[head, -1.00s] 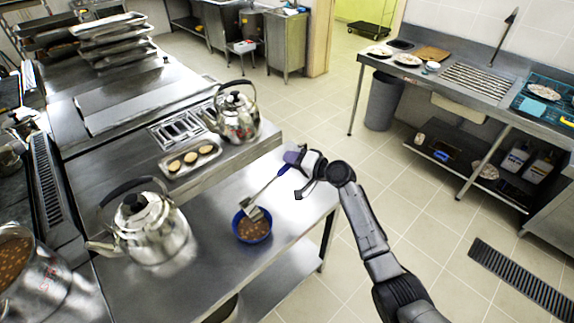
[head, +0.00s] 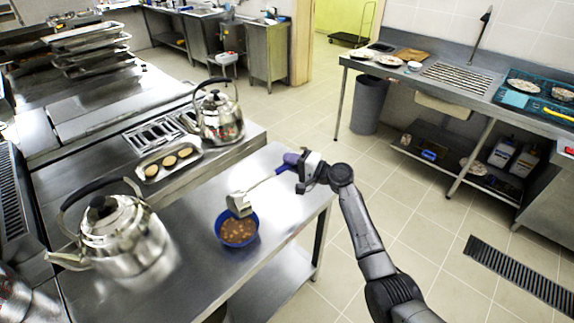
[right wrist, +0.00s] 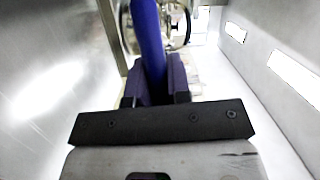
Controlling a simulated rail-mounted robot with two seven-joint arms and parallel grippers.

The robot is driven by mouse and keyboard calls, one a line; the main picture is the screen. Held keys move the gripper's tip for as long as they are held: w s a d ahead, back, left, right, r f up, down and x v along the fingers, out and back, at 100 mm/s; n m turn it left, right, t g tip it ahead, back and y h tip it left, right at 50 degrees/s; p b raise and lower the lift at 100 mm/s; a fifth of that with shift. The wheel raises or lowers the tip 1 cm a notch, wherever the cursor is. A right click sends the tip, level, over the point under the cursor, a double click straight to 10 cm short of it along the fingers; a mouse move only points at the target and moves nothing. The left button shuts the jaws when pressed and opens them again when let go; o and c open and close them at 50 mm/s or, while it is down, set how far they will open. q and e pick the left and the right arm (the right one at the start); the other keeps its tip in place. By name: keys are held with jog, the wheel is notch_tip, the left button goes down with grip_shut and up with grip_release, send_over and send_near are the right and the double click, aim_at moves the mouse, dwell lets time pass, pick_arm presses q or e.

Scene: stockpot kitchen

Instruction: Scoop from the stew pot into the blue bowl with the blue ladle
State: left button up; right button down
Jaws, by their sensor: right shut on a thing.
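The blue bowl (head: 222,226) stands on the steel table and holds brown stew with lumps. My right gripper (head: 301,172) is shut on the handle of the blue ladle (head: 264,183), to the right of the bowl and above the table's right part. The ladle's metal head (head: 239,204) hangs just above the bowl's far rim, tilted; whether anything is in it I cannot tell. In the right wrist view the blue handle (right wrist: 149,40) stands between the gripper's fingers (right wrist: 154,82). Only a bit of the stew pot (head: 14,300) shows at the lower left corner. My left gripper is out of view.
A large kettle (head: 125,240) stands left of the bowl. Another kettle (head: 217,118) and a tray of round patties (head: 152,174) sit on the raised counter behind it. The table's right part is bare. A sink counter (head: 440,95) stands across the floor.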

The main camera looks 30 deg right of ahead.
jog(key=shift+w+d+f+m+t+b, duration=0.15)
jog(key=shift+d+f+m+b, duration=0.25)
jog(key=shift+f+b, duration=0.3)
jog(key=shift+d+f+m+t+b, duration=0.15)
jog(key=shift+f+m+b, duration=0.3)
jog(key=shift+f+b, duration=0.25)
jog(key=shift+w+d+f+m+t+b, duration=0.1)
jog(key=shift+d+f+m+b, duration=0.3)
jog(key=shift+f+b, duration=0.3)
jog(key=shift+f, duration=0.15)
dwell(0.7)
